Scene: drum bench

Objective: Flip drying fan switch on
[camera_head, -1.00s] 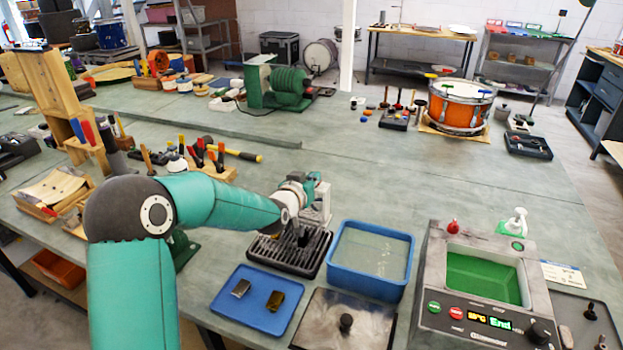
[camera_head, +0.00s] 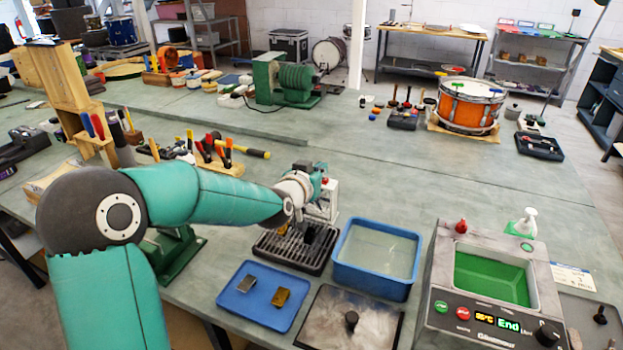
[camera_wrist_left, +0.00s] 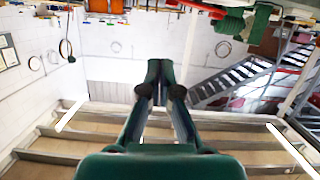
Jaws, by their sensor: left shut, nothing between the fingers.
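A small pale grey upright unit (camera_head: 326,203), which looks like the drying fan, stands behind the black slotted rack (camera_head: 272,252). A small red part (camera_head: 325,181) shows at its top; I cannot tell whether this is the switch or how it is set. My left gripper (camera_head: 314,172) is beside the top of this unit, partly hidden behind my own wrist. Contact cannot be told. In the left wrist view my left gripper (camera_wrist_left: 160,68) has its dark fingers together and empty, with the wall beyond. My right gripper is not in view.
A blue water tub (camera_head: 375,262) stands right of the rack. A blue tray (camera_head: 243,312) with two small metal pieces lies in front. A heated bath (camera_head: 440,255) with a lit panel is further right. The bench behind the unit is clear.

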